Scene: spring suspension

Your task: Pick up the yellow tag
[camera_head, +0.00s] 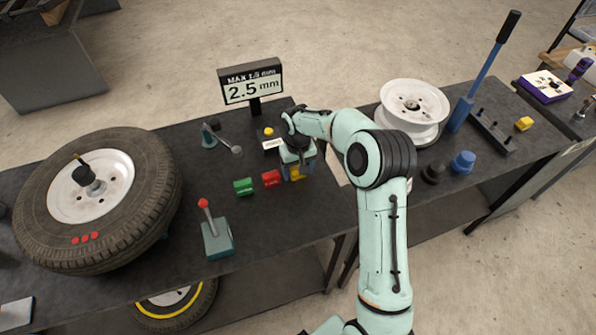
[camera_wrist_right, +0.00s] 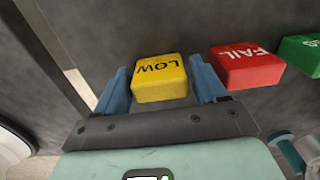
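The yellow tag (camera_wrist_right: 160,78), marked LOW, lies on the dark bench between my right gripper's two blue fingers in the right wrist view. In the head view the yellow tag (camera_head: 296,173) shows only partly, under my right gripper (camera_head: 295,172). The right gripper (camera_wrist_right: 160,76) points down and looks open, with one finger close beside each side of the tag. Any contact is hard to make out. My left gripper is not in view.
A red FAIL tag (camera_head: 271,178) and a green tag (camera_head: 243,187) lie to the left of the yellow one. A red-knobbed lever (camera_head: 217,236) and a tyre (camera_head: 150,180) stand further left. A display sign (camera_head: 250,84) stands behind; a white rim (camera_head: 413,105) is at right.

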